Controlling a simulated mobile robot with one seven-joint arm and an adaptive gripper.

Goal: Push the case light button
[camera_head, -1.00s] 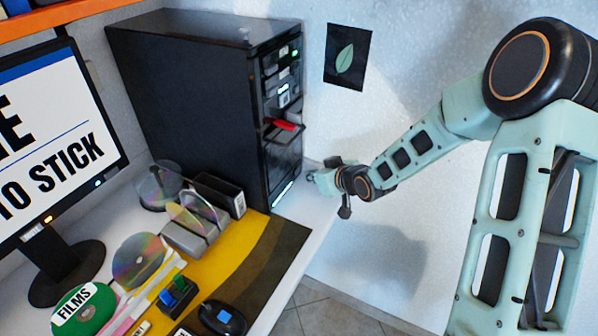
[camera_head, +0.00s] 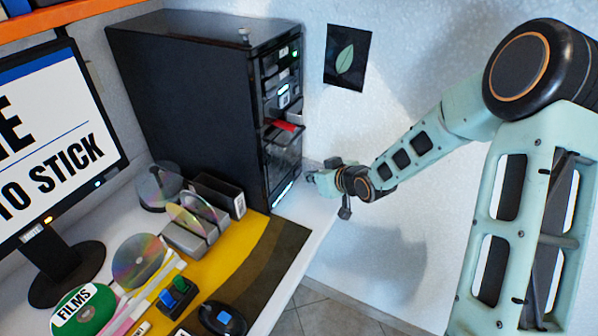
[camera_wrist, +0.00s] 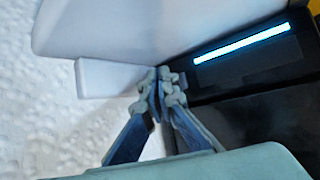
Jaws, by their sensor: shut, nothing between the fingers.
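The black computer case (camera_head: 185,110) stands upright on the desk in the head view, its narrow front facing right. A glowing pale strip (camera_head: 283,193) runs low on that front; it also shows in the wrist view as a bright blue-white bar (camera_wrist: 241,43). My gripper (camera_head: 312,177) is to the right of the lower front of the case. In the wrist view my gripper (camera_wrist: 160,78) is shut and empty, its tips left of and below the glowing bar. I cannot tell whether the tips touch the case. I cannot make out the case light button itself.
A red piece (camera_head: 283,126) juts from the case front above my gripper. A monitor (camera_head: 55,125) stands at left. A disc rack (camera_head: 190,235), a black mouse (camera_head: 222,318) and loose discs lie on the desk. The wall at right bears a leaf picture (camera_head: 347,57).

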